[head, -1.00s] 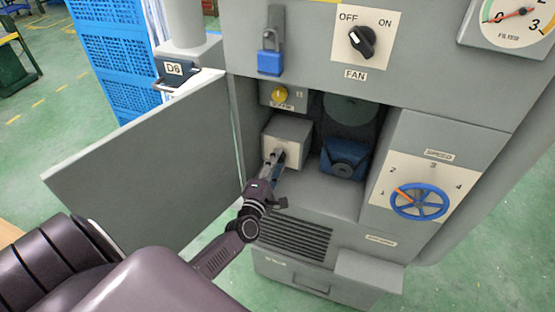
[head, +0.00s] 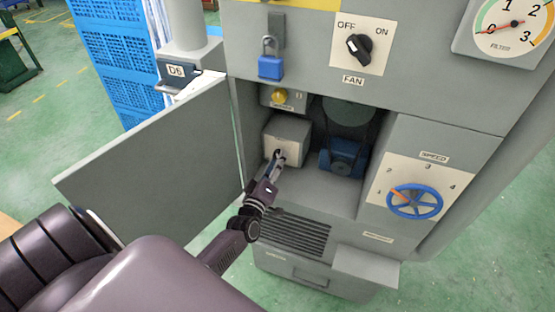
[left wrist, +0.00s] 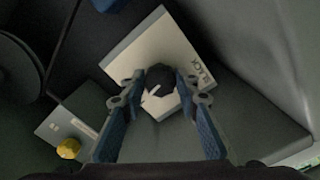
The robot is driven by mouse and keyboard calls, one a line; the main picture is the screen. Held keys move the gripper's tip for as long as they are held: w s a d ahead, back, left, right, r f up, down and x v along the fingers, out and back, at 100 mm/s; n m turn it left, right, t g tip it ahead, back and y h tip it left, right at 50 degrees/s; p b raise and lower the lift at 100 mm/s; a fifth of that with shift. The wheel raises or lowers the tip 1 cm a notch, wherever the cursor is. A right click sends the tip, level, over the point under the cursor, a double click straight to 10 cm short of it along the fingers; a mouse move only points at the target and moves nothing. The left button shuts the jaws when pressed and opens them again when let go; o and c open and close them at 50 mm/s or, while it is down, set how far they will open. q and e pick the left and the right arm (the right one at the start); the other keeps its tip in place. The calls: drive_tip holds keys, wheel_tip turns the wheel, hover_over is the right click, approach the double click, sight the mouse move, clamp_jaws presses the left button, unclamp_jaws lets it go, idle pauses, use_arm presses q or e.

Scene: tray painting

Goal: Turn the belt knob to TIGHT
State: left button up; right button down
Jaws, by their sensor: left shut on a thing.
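The belt knob (left wrist: 160,79) is dark, with a white pointer line toward the lower left in the left wrist view. It sits on a pale plate (left wrist: 150,45) with a label that seems to read SLACK at its right side. The plate is the front of a grey box (head: 290,128) inside the open cabinet bay. My left gripper (head: 279,156) reaches to that front; in the left wrist view its two fingers (left wrist: 160,82) are shut on the knob, one on each side. The TIGHT marking cannot be made out. My right gripper is not in view.
The cabinet door (head: 150,170) stands open at left. A blue motor (head: 343,157) sits right of the box, and a yellow button (head: 280,96) above it. A blue handwheel (head: 414,202), fan switch (head: 359,46) and blue padlock (head: 270,66) are on the cabinet front.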

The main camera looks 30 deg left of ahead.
use_arm(q)
drive_tip(key=shift+f+m, duration=0.1)
drive_tip(key=shift+m, duration=0.7)
drive_tip(key=o, duration=1.2)
drive_tip(key=shift+c, duration=0.2)
drive_tip(key=v, duration=1.2)
drive_tip(key=shift+f, duration=0.1)
